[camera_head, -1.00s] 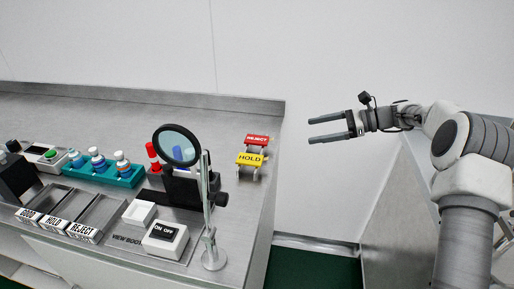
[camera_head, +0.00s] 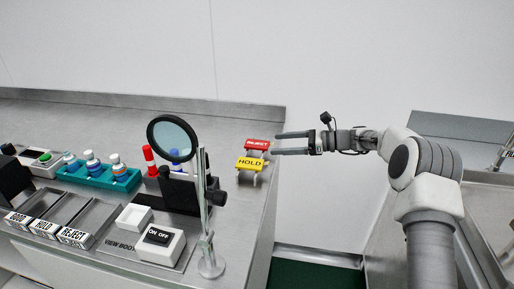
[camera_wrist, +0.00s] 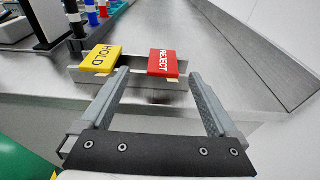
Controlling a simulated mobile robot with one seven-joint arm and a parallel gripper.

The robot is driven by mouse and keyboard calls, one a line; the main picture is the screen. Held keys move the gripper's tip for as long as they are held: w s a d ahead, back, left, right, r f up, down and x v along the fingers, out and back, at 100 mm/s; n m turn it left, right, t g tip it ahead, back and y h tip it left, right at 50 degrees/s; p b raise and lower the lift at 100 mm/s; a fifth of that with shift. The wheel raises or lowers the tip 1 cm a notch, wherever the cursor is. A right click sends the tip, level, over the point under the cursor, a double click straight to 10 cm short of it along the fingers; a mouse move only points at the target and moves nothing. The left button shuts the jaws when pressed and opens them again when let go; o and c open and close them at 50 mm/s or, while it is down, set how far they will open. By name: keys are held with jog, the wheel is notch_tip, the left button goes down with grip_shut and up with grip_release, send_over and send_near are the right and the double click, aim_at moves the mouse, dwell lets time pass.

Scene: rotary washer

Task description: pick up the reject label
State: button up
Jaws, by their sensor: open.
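The red reject label (camera_head: 257,144) stands on a small holder near the right end of the steel counter. In the wrist view the reject label (camera_wrist: 163,63) lies ahead of my fingertips, between their lines. My gripper (camera_head: 277,143) is open and empty, just to the right of the label in the head view. In the wrist view my gripper (camera_wrist: 158,78) has its two fingers spread either side of the label's near edge; I cannot tell if they touch it. The yellow hold label (camera_head: 249,164) sits beside the reject label, and also shows in the wrist view (camera_wrist: 101,58), left of my left finger.
A round magnifier (camera_head: 172,138) on a stand with a metal post (camera_head: 203,205) is left of the labels. A teal rack (camera_head: 98,176) of vials and labelled bins (camera_head: 75,237) lie further left. A wall lip (camera_head: 180,99) runs behind.

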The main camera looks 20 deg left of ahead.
aim_at(257, 143)
jog(key=x, duration=0.3)
jog(key=b+x, duration=0.1)
jog(key=x, duration=0.1)
jog(key=shift+w+a, duration=0.25)
jog(key=shift+a, duration=0.15)
jog(key=c, duration=1.4)
